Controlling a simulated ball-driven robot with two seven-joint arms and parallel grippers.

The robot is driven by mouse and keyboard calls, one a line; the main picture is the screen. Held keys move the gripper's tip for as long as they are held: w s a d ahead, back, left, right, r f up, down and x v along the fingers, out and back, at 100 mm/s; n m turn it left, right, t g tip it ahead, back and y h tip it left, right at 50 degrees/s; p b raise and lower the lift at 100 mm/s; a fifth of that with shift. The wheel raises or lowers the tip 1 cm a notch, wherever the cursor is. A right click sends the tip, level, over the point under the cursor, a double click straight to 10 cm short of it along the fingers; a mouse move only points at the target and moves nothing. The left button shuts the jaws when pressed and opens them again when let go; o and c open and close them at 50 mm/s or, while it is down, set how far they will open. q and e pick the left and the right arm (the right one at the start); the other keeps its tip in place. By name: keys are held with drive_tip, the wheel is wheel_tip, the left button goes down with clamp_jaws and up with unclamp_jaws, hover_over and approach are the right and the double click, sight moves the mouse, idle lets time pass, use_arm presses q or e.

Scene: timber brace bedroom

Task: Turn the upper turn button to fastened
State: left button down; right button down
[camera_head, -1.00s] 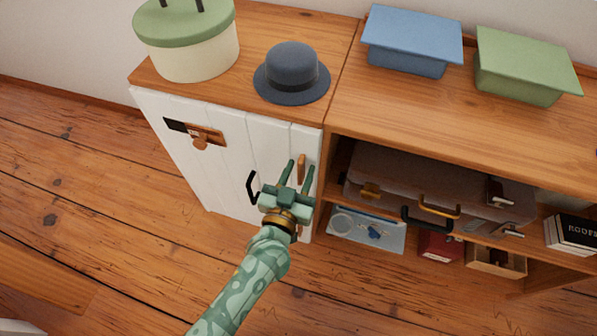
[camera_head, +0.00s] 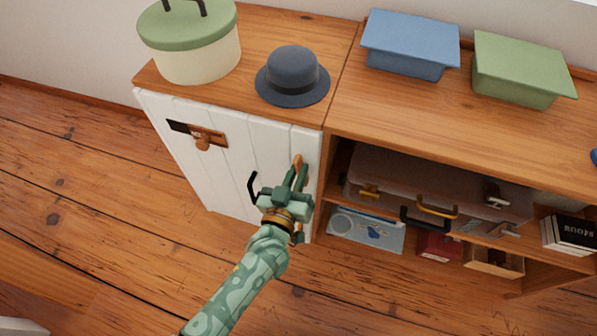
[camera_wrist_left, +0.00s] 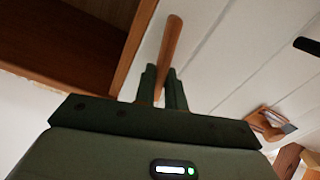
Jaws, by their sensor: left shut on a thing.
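The upper turn button is a small wooden bar (camera_head: 297,161) near the right edge of the white plank door (camera_head: 235,150). In the left wrist view the wooden bar (camera_wrist_left: 171,45) sticks out from between the finger ends, long and narrow, against the white planks. My left gripper (camera_head: 298,178) is shut on the bar; in the left wrist view its fingers (camera_wrist_left: 162,80) stand on either side of it. The fingers hide the bar's lower part in the head view. A lower turn button cannot be made out behind the gripper. My right gripper is not in view.
A black door handle (camera_head: 253,186) is just left of the gripper. A wooden latch plate (camera_head: 209,138) sits at the door's upper left. A grey hat (camera_head: 292,75) and a green-lidded tin (camera_head: 195,50) stand on top. Right of the door is an open shelf with a suitcase (camera_head: 400,185).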

use_arm(q)
drive_tip(key=shift+a+n, duration=0.1)
drive_tip(key=shift+n, duration=0.8)
drive_tip(key=shift+w+a+f+n, duration=0.15)
drive_tip(key=shift+f+n, duration=0.15)
drive_tip(key=shift+n, duration=1.85)
drive_tip(key=shift+s+a+f+n, duration=0.15)
drive_tip(key=shift+f+n, duration=0.1)
drive_tip(key=shift+n, duration=1.85)
drive_tip(key=shift+w+a+f+n, duration=0.15)
drive_tip(key=shift+f+n, duration=0.15)
drive_tip(key=shift+n, duration=1.85)
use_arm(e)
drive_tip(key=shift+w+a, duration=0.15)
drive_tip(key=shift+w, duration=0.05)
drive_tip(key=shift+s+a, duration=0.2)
use_arm(q)
drive_tip(key=c, duration=1.5)
unclamp_jaws()
drive_tip(key=shift+o, duration=0.2)
drive_tip(key=shift+r, duration=0.1)
